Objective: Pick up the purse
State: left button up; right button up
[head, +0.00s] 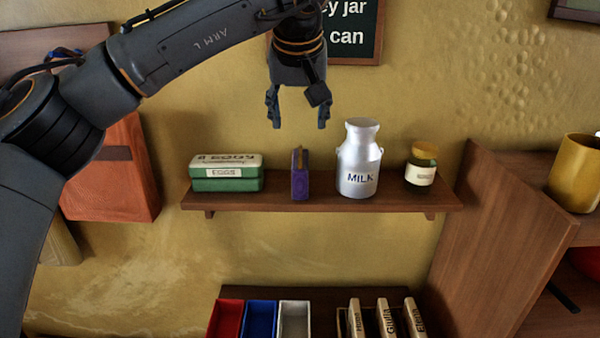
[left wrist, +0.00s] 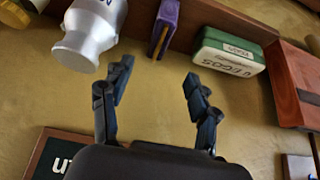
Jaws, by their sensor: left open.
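The purse (head: 300,176) is a small purple item with a tan upper edge, standing upright on the wooden wall shelf (head: 390,198). It is between the green egg box (head: 227,180) and the silver milk can (head: 358,162). My left gripper (head: 298,124) points down above the purse, open and empty, its fingertips a little higher than the purse's top. In the left wrist view the purse (left wrist: 164,27) shows beyond the gap between the open fingers (left wrist: 157,85), apart from them. My right gripper is in neither view.
A jar (head: 421,168) with a label stands at the shelf's right end. Below are red, blue and grey bins (head: 261,318) and several upright named items (head: 383,318). A dark sign (head: 355,40) hangs behind my left arm. A gold canister (head: 574,172) stands at right.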

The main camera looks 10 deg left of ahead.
aim_at(300, 155)
pick_arm(q)
jog(key=p+x, duration=0.1)
jog(key=x, duration=0.7)
jog(key=shift+w+p, duration=0.15)
jog(key=shift+p, duration=0.25)
jog(key=shift+w+f+p, duration=0.2)
jog(key=shift+f+p, duration=0.25)
jog(key=shift+p, duration=0.1)
jog(key=p+x, duration=0.2)
jog(key=x, duration=0.1)
jog(key=shift+w+f, duration=0.25)
jog(key=shift+w+a+f, duration=0.1)
jog(key=shift+w+f, duration=0.1)
jog(key=shift+f, duration=0.15)
jog(key=shift+s, duration=0.1)
jog(key=shift+c, duration=0.9)
grip_shut()
